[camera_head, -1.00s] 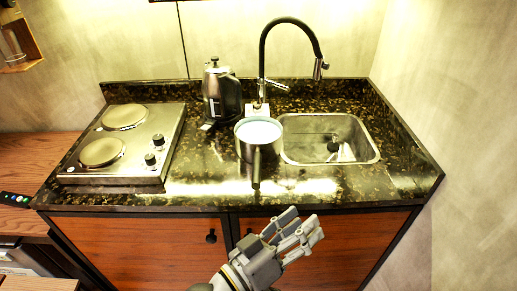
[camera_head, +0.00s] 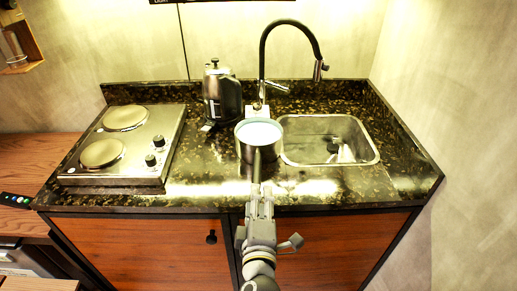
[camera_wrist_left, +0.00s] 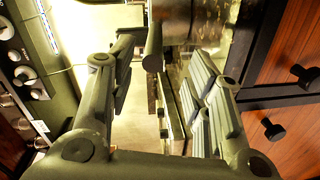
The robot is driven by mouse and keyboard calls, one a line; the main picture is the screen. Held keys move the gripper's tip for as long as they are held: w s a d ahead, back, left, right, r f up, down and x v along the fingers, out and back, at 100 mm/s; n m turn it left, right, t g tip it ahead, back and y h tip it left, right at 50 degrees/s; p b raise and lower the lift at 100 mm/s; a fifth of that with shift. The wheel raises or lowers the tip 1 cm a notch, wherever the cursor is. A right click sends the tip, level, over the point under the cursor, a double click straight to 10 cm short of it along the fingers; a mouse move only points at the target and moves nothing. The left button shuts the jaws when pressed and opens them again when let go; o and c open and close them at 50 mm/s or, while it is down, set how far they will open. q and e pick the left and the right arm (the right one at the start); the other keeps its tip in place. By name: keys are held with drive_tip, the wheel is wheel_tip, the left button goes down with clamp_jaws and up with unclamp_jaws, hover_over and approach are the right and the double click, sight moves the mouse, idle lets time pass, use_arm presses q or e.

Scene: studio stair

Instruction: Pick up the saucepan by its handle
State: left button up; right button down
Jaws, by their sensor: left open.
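The saucepan (camera_head: 246,150) is a metal pan with a pale inside. It stands upright on the dark speckled counter, just left of the sink. Its dark handle (camera_head: 257,165) points toward me, over the counter's front edge. My left gripper (camera_head: 260,193) is open, at the near end of the handle and in line with it in the head view. In the left wrist view the open fingers (camera_wrist_left: 160,85) spread either side of a dark rounded bar, which looks like the handle. I see no contact. My right gripper is not in view.
A two-plate hob (camera_head: 125,150) stands at the left of the counter (camera_head: 205,180). A metal kettle (camera_head: 221,95) stands behind the saucepan to the left. The sink (camera_head: 315,128) with a black tap (camera_head: 268,50) is at the right. Wooden cabinet doors (camera_head: 140,245) with dark knobs lie below.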

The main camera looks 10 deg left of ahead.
sight(257, 171)
use_arm(q)
drive_tip(key=x, duration=0.4)
drive_tip(key=shift+r, duration=0.1)
drive_tip(key=shift+w+a+r+p, duration=0.2)
drive_tip(key=shift+w+p, duration=0.15)
drive_tip(key=shift+w, duration=0.15)
drive_tip(key=x, duration=0.4)
drive_tip(key=shift+w+a+p, duration=0.15)
drive_tip(key=shift+w+p, duration=0.05)
drive_tip(key=shift+p, duration=0.1)
drive_tip(key=shift+s, duration=0.1)
drive_tip(key=shift+c, duration=0.4)
clamp_jaws()
drive_tip(key=shift+r, duration=0.45)
